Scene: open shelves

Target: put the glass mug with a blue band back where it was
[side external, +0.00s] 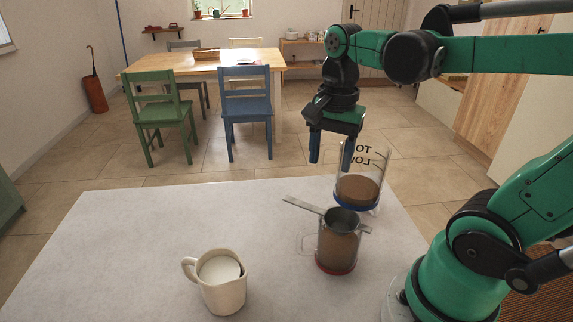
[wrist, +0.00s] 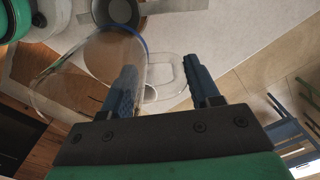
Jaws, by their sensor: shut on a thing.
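The glass mug with a blue band (side external: 358,188) holds brown liquid and has dark lettering near its rim. The band runs around its base. In the side view it stands about upright toward the back right of the white table, behind another mug; I cannot tell if its base touches the table. My gripper (side external: 331,152) is at its upper left, pointing down, and is shut on the mug. In the wrist view the mug's clear wall (wrist: 62,88) lies at the left finger, and a clear handle-like outline shows between the fingers (wrist: 168,88).
A second glass mug with a red band (side external: 337,252) stands in front, with a metal strainer (side external: 343,221) on its top. The left of the white table (side external: 130,240) is clear.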

